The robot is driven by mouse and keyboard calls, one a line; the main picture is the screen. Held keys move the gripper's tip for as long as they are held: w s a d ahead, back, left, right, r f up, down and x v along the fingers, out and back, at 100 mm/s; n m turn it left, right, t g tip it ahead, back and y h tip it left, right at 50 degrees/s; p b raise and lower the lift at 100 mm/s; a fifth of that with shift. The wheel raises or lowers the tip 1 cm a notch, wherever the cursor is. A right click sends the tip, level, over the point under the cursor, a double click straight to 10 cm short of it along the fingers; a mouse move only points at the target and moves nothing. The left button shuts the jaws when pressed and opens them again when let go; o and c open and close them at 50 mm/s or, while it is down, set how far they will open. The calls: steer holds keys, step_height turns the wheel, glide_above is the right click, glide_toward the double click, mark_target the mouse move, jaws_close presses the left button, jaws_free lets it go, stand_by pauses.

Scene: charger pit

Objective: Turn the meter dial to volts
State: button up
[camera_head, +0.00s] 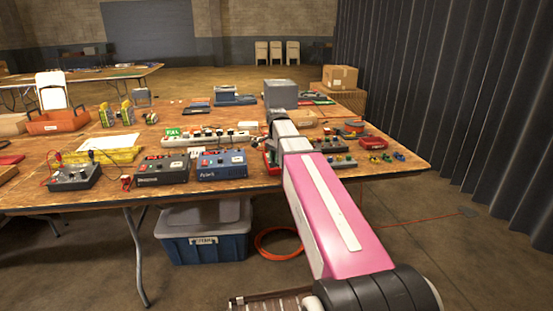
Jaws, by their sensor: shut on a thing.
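My arm reaches from the lower right over the table, and its end hangs among the devices right of the middle. My gripper (269,146) points down there, small and partly hidden by my wrist. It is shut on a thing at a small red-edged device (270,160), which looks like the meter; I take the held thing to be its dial. The dial's face, its marks and the fingertips cannot be made out. My pink forearm covers the table just right of this device.
A grey knobbed box (74,176) with leads is at far left. Small parts lie right of my arm. A blue bin (205,240) stands underneath.

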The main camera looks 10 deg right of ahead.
steer(key=o, duration=0.9)
step_height(320, 180, up, 11)
steer(key=shift+f, duration=0.1)
